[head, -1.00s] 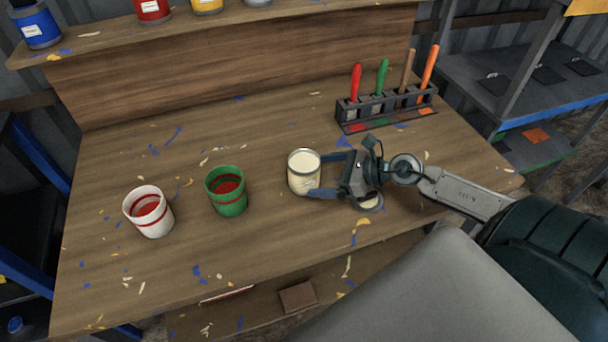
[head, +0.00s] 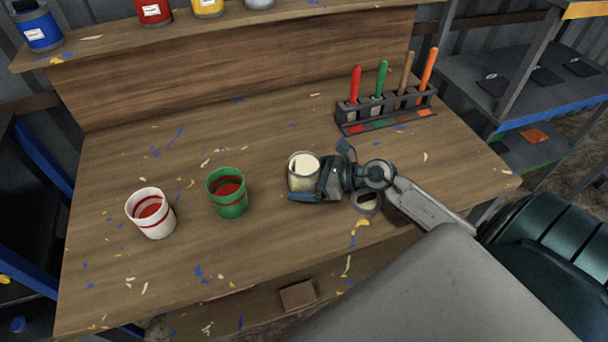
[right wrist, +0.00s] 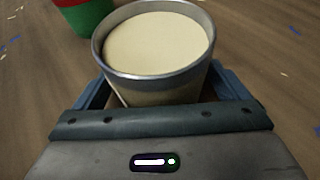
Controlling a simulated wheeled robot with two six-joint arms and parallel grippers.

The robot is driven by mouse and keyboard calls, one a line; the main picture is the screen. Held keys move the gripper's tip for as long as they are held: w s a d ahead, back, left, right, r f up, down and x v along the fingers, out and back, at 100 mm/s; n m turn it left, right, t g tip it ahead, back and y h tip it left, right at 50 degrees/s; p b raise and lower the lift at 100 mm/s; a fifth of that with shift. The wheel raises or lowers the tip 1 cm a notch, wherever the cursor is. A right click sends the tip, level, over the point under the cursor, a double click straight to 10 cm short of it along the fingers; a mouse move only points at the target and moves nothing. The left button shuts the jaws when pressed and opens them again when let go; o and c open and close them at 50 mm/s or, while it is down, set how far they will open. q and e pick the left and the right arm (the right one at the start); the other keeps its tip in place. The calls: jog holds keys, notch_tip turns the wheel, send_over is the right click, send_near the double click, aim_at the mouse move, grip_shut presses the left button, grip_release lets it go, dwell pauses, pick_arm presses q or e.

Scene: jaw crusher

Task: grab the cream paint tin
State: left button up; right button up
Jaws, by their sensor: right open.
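The cream paint tin (head: 303,177) stands upright on the wooden table, open at the top with cream paint inside. My right gripper (head: 304,184) comes from the right and is open, with its fingers reaching along both sides of the tin. In the right wrist view the tin (right wrist: 157,52) sits between the two blue fingers (right wrist: 160,90), close to the palm. The fingertips are hidden behind the tin there, and contact cannot be told. My left gripper is not in view.
A rack (head: 386,109) with several coloured-handled tools is behind right. A small round lid-like item (head: 367,202) lies under my right wrist.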

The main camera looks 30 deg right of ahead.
jog(key=c, duration=1.4)
jog(key=shift+c, duration=0.2)
jog(key=shift+r, duration=0.1)
jog(key=shift+r, duration=0.55)
notch_tip(320, 180, up, 2)
jog(key=shift+s+r+b, duration=0.15)
jog(key=shift+r+b, duration=0.05)
jog(key=shift+b, duration=0.15)
jog(key=s, duration=0.5)
jog(key=s+r, duration=0.1)
jog(key=s, duration=0.4)
jog(key=s+p, duration=0.1)
jog(key=s, duration=0.4)
jog(key=shift+s+a+r, duration=0.15)
jog(key=shift+s, duration=0.15)
